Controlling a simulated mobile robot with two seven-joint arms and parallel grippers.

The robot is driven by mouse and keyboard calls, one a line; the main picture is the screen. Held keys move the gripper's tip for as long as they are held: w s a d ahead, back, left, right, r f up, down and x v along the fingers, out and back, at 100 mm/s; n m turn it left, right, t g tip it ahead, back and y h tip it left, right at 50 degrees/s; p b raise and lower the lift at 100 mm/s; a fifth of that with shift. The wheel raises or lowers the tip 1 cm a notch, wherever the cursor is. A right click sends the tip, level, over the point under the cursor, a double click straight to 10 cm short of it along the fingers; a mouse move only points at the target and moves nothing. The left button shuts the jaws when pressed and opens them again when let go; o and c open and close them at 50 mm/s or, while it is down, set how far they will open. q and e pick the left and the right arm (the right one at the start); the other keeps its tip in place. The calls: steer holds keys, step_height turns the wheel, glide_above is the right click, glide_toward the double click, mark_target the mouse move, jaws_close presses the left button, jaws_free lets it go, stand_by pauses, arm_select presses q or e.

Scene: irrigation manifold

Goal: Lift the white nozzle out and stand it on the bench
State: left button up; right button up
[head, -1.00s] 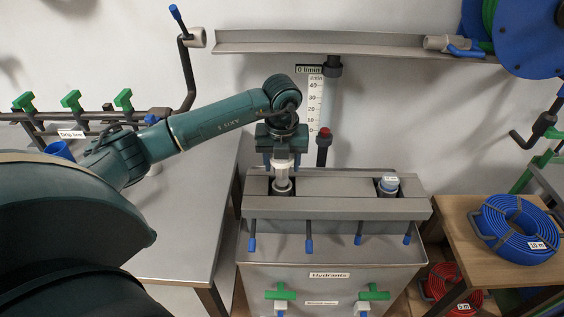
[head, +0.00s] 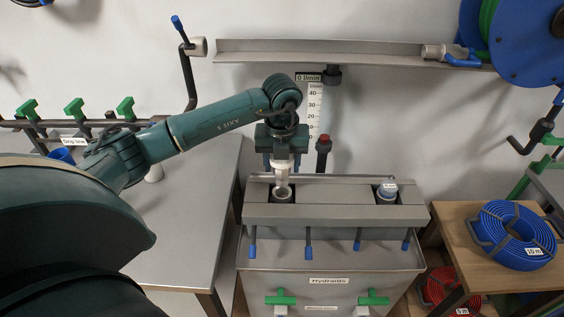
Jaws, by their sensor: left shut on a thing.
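My left gripper (head: 281,158) points down over the left opening of the grey manifold (head: 335,214) and is shut on the white nozzle (head: 282,174). The nozzle is upright, and its narrow lower end is at or just above the round grey socket (head: 282,196); I cannot tell whether the tip is fully clear. The grey metal bench (head: 195,225) lies to the left, partly hidden by my left arm. My right gripper is not in view.
Several blue-tipped levers hang along the manifold's front. A flow scale (head: 314,105) and a red-capped pipe (head: 323,150) stand behind. The bench's front right part is clear.

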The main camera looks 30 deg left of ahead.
arm_select(q)
steer(key=shift+r, duration=0.1)
steer(key=shift+r+p, duration=1.05)
steer(key=shift+r, duration=0.45)
steer(key=shift+f, duration=0.1)
